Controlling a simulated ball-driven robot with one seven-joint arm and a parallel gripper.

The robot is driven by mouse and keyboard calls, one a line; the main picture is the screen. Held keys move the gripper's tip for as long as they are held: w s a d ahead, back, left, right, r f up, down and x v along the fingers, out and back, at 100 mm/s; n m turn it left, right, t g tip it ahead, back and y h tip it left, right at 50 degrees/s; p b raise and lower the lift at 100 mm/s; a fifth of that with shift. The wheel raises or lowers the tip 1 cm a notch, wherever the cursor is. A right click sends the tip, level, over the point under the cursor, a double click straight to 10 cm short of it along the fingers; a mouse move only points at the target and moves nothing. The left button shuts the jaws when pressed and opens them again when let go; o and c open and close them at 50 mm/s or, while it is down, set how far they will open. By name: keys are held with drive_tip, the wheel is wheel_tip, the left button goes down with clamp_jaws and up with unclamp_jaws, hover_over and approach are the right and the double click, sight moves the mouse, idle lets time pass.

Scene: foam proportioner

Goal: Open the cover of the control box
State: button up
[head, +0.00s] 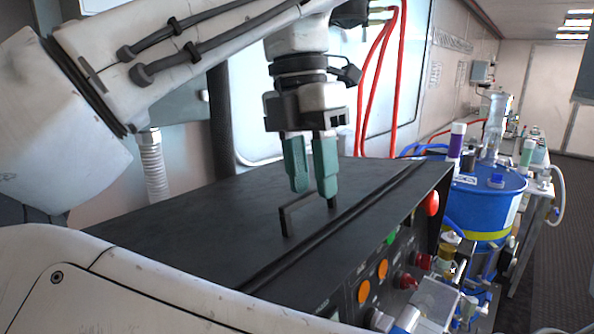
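The control box has a wide black cover (170,225) that lies flat and closed. A dark bar handle (296,212) stands up from the cover near its front edge. My gripper (314,192) points down over the far end of the handle. Its two green fingers are apart, with a narrow gap between them. The fingertips overlap the handle's far end in the picture. I cannot tell whether the fingers straddle the bar or touch it.
The box's front panel carries a red button (432,204), orange buttons (382,269) and a green one (392,237). A blue drum (487,200) with bottles and hoses stands to the right. Red hoses (377,75) hang behind my gripper. Floor is free at far right.

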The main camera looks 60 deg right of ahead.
clamp_jaws()
idle(0.3)
idle(1.2)
